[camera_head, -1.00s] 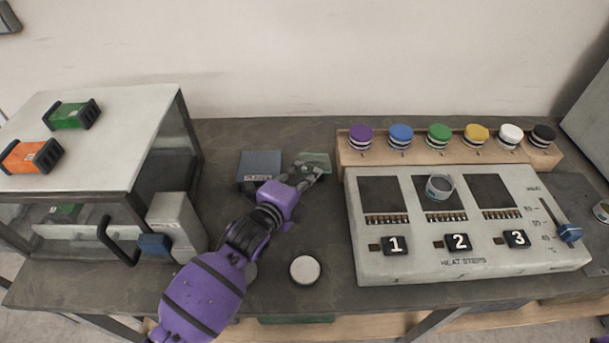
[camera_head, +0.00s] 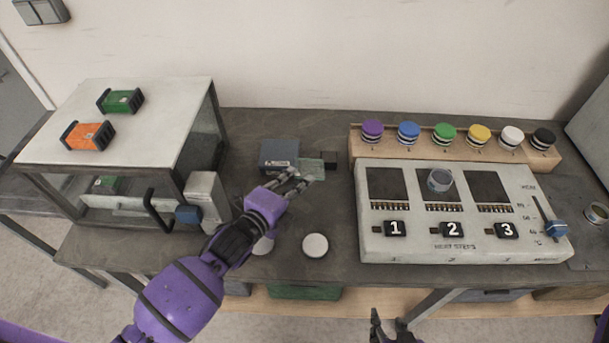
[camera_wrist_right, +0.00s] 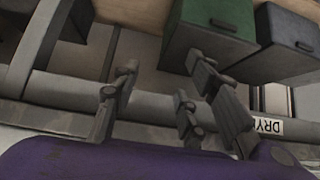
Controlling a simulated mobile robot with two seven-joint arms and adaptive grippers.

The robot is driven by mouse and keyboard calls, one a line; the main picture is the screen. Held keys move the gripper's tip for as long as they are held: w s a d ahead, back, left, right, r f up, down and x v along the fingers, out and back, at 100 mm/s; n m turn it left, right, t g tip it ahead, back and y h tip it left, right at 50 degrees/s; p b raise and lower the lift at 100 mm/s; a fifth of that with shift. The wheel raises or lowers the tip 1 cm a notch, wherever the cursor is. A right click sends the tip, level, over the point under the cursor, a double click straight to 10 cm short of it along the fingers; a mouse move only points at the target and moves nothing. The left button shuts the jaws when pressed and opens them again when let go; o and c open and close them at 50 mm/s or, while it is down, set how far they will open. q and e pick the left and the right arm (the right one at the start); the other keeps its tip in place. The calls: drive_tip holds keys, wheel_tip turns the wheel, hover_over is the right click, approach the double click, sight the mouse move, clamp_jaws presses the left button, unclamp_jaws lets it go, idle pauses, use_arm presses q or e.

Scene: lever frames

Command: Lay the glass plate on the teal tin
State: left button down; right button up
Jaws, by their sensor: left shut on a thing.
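The glass plate (camera_head: 313,169) is a thin, greenish, see-through square in the head view. My left gripper (camera_head: 298,180) is shut on its near left edge, close to a blue-grey box. A small round tin (camera_head: 439,181) with a teal-grey side stands on the heat panel above number 2, well to the right of the plate. It looks open at the top. My right gripper (camera_head: 392,330) shows at the bottom edge of the head view. In the right wrist view its fingers (camera_wrist_right: 165,100) are apart with nothing between them.
Two pale round discs, one (camera_head: 315,245) clear of my arm, lie in front. Colored jars (camera_head: 445,134) line a wooden rack behind the heat panel. Another round tin (camera_head: 597,214) stands far right.

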use_arm(q)
drive_tip(key=v, duration=0.2)
drive_tip(key=shift+s+a+r, duration=0.15)
drive_tip(key=shift+s+r, duration=0.05)
drive_tip(key=shift+r, duration=0.05)
